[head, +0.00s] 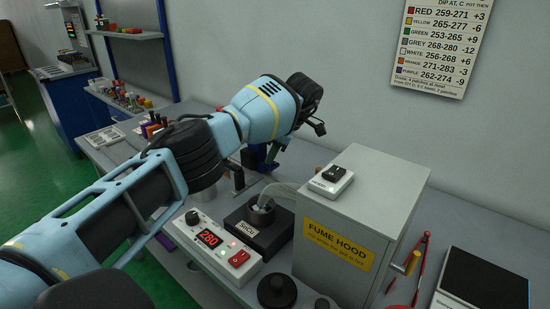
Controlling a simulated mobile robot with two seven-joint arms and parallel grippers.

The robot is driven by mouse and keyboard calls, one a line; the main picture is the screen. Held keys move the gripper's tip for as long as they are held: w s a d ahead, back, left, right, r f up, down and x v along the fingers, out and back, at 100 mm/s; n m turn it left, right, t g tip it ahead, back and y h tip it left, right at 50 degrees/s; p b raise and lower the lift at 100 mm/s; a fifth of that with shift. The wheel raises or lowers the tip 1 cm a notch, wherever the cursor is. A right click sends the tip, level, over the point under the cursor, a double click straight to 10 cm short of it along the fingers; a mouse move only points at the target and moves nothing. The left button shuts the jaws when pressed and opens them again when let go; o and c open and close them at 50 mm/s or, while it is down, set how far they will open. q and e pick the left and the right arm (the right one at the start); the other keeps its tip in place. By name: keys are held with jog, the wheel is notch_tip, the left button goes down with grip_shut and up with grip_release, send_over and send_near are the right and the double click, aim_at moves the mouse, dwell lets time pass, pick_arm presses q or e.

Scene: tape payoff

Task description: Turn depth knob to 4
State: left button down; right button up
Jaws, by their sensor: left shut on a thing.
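My left arm reaches in from the left over the bench. Its black wrist hangs behind the pot, and my left gripper (272,153), partly hidden by the forearm, points down beside a dark blue fixture (255,156). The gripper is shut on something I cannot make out. I cannot identify a knob marked depth or read its setting. The control box (210,245) has a red display reading 280, a black knob (192,217) and a red switch (239,258). The black pot unit (240,236) stands behind it. My right gripper is not in view.
A grey fume hood (340,247) stands right of the pot, with a small switch box (331,182) on top. A round black knob-like part (277,291) sits in front. Red-handled pliers (419,265) and a black-topped device (482,282) lie to the right. A chart (440,45) hangs above.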

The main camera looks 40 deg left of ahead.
pick_arm(q)
jog(key=shift+f+n+g+b, duration=0.1)
jog(key=shift+n+g+b, duration=0.2)
jog(key=shift+n+b, duration=0.45)
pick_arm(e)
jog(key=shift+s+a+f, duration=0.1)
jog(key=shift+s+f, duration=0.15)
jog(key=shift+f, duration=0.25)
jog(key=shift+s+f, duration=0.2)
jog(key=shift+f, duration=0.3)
pick_arm(q)
jog(key=c, duration=1.4)
grip_release()
jog(key=shift+o, duration=0.2)
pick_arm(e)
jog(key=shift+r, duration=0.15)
